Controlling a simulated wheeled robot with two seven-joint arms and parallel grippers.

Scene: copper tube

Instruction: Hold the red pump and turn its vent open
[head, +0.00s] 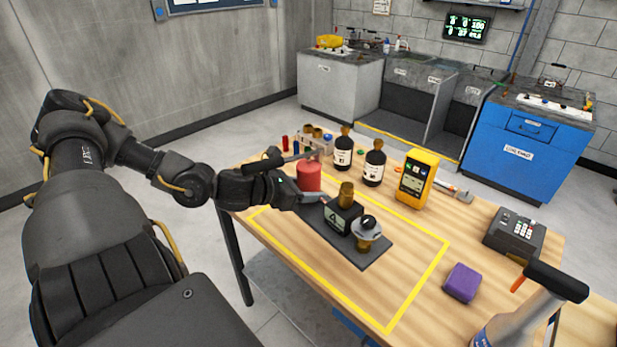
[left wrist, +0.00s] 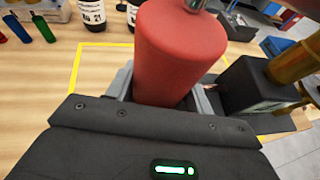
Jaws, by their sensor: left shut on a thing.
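The red pump (head: 309,176) stands at the far left part of the dark base plate, inside the yellow outline on the table. In the left wrist view its red body (left wrist: 176,50) fills the middle, between the grey fingers. My left gripper (head: 308,196) is shut on the red pump from the left. A dark handle (head: 262,163) extends left from the pump's top. I cannot tell which part is the vent. My right gripper is not in view.
A purple block (head: 462,283), a keypad device (head: 514,234) and a black-topped bottle (head: 520,312) are at the right. Table (head: 400,310) is clear at front.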

